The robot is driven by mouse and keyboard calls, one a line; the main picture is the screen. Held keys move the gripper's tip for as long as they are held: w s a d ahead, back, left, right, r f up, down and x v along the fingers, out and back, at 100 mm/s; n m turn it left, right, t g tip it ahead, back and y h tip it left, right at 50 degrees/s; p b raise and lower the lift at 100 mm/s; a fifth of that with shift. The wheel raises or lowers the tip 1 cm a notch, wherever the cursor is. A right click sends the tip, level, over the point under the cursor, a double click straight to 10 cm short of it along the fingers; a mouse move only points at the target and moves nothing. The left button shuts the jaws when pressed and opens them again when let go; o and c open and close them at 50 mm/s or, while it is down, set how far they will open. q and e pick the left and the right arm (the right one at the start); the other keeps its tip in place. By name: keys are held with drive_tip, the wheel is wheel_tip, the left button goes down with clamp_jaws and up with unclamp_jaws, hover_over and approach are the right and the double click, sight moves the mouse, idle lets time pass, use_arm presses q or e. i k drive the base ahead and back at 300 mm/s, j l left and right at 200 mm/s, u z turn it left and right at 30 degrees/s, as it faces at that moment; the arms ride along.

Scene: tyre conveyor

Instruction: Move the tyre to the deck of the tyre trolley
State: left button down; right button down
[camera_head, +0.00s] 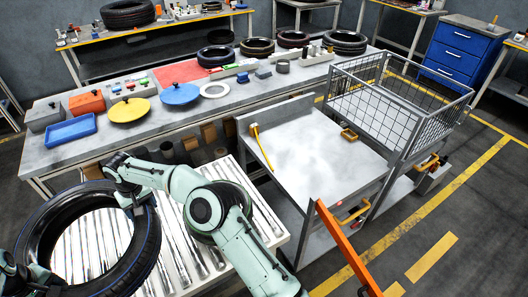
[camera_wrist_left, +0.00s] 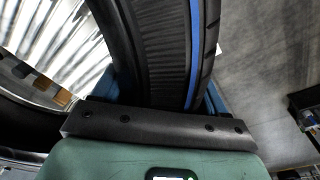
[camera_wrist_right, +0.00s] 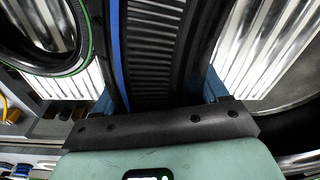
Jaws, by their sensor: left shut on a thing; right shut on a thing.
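A black tyre with a blue stripe (camera_head: 150,240) is at the lower left of the head view, over the roller conveyor (camera_head: 190,262). My right gripper (camera_head: 130,197) is shut on its upper right rim; the tread fills the jaws in the right wrist view (camera_wrist_right: 160,92). My left gripper (camera_wrist_left: 155,95) is shut on the same tyre, with its tread between the fingers. In the head view my left arm is mostly cut off at the lower left. I cannot tell whether the tyre touches the rollers. The tyre trolley has a bare grey deck (camera_head: 315,145).
An orange bar (camera_head: 345,245) stands near the deck. A long workbench (camera_head: 185,110) runs behind.

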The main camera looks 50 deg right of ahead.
sight(318, 157)
drive_tip(key=k+l, duration=0.2)
drive_tip(key=k, duration=0.15)
drive_tip(key=k+l+z, duration=0.15)
drive_tip(key=k, duration=0.25)
drive_tip(key=k+l, duration=0.25)
drive_tip(key=k+l+z, duration=0.1)
drive_tip(key=k+l, duration=0.15)
drive_tip(key=l, duration=0.25)
drive_tip(key=k+l, duration=0.1)
drive_tip(key=l, duration=0.3)
drive_tip(key=k+l+z, duration=0.1)
drive_tip(key=l, duration=0.3)
drive_tip(key=i+l, duration=0.1)
drive_tip(key=l, duration=0.2)
drive_tip(key=i+l+z, duration=0.1)
drive_tip(key=l, duration=0.15)
drive_tip(key=i+l, duration=0.15)
drive_tip(key=l, duration=0.15)
